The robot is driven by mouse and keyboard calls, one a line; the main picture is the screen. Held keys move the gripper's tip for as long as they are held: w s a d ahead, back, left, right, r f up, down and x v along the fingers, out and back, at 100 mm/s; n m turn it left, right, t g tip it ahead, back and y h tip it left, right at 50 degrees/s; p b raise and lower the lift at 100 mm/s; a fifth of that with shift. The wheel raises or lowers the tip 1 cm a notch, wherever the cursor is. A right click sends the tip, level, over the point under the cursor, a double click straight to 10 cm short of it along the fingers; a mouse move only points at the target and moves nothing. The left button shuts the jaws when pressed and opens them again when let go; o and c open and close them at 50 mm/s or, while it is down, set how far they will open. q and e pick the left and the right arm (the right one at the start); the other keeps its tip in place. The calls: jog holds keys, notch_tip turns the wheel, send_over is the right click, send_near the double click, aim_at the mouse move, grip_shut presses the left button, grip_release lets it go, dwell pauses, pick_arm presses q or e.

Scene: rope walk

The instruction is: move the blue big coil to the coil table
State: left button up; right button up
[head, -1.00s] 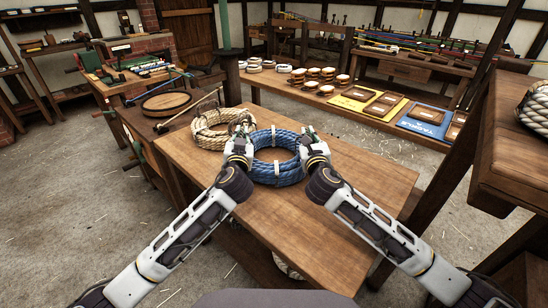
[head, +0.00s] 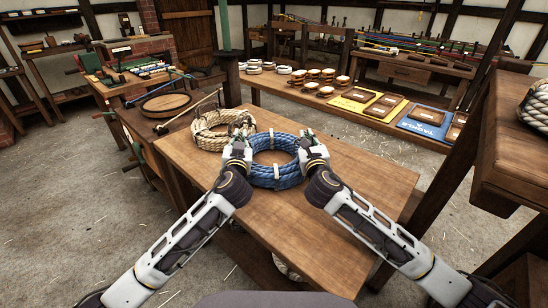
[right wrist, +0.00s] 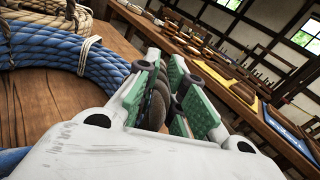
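The blue big coil (head: 275,177) is a thick ring of blue rope with pale ties, over the wooden table (head: 350,195) in front of me. In the head view my left gripper (head: 238,146) is on its left side and my right gripper (head: 308,143) on its right side. The left fingertips are partly hidden by the wrist. Whether the coil touches the table is hard to tell.
A cream rope coil (head: 205,138) lies just behind and left of the blue one. A long bench (head: 290,97) behind holds small coils, a yellow mat (head: 352,102) and a blue mat (head: 424,122). A shelf with another cream coil (head: 536,103) stands close at right. The table's right part is bare.

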pick_arm(q)
jog(key=shift+o, duration=0.2)
jog(key=shift+s+d, duration=0.2)
jog(key=shift+s, duration=0.25)
jog(key=shift+s+d, duration=0.2)
jog(key=shift+s, duration=0.25)
pick_arm(e)
jog(key=shift+o, duration=0.2)
jog(key=shift+w+d+r, duration=0.15)
jog(key=shift+w+d, duration=0.1)
jog(key=shift+d, duration=0.2)
pick_arm(q)
jog(key=o, duration=0.3)
jog(key=shift+s, duration=0.4)
jog(key=shift+s+d, duration=0.1)
jog(key=shift+s, duration=2.2)
pick_arm(e)
jog(key=shift+s+a, duration=0.15)
jog(key=shift+a, duration=0.05)
jog(key=o, duration=0.8)
jog(key=shift+s, duration=0.2)
jog(key=shift+s+d, duration=0.2)
jog(key=shift+s, duration=2.7)
jog(key=shift+s+d, duration=0.2)
jog(key=shift+s, duration=2.7)
